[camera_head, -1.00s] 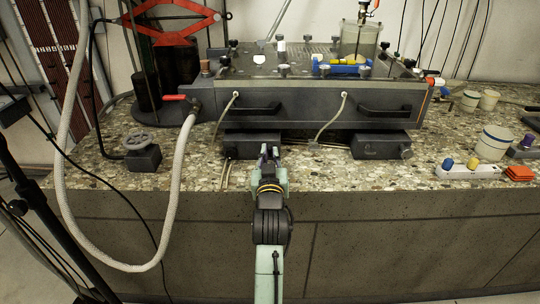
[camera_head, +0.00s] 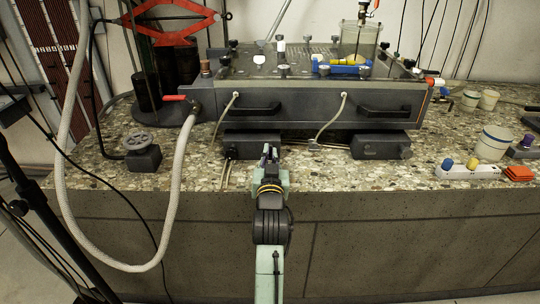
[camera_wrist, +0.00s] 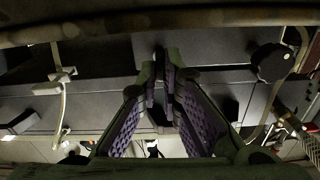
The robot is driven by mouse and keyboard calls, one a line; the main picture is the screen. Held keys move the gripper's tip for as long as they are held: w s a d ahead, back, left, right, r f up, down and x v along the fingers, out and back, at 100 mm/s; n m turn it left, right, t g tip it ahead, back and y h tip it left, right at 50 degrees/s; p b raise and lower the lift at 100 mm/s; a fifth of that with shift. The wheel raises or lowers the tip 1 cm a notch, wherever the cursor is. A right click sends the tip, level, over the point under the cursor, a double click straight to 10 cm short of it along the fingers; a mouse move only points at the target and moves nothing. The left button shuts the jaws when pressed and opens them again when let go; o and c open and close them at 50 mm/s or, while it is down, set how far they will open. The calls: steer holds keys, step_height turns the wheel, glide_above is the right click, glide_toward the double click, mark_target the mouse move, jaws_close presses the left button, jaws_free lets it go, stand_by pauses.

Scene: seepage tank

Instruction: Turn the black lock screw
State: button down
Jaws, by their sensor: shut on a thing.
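My gripper (camera_head: 269,152) reaches the front of the left dark block under the tank, near that block's right end. In the wrist view, its purple-padded fingers (camera_wrist: 160,80) come together at the tips and are shut on a small dark part. I take this part for the black lock screw; it is mostly hidden between the fingers, so its shape and angle cannot be told. Another round black knob (camera_wrist: 272,62) is at the right in the wrist view, apart from the fingers. It is on the left end of the same block in the head view (camera_head: 231,152).
The grey tank (camera_head: 300,105) with two black handles stands above the block. A thin hose (camera_head: 330,120) hangs right of my gripper. The right block (camera_head: 380,146) has a similar knob.

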steer(key=m, duration=0.4)
steer(key=shift+d+m, duration=0.1)
steer(key=shift+m, duration=0.2)
steer(key=m, duration=0.4)
steer(key=shift+m, duration=0.3)
steer(key=m, duration=0.4)
steer(key=shift+d+f, duration=0.1)
steer(key=shift+m, duration=1.9)
steer(key=c, duration=1.8)
jaws_free()
steer(key=shift+f, duration=0.15)
steer(key=shift+o, duration=0.2)
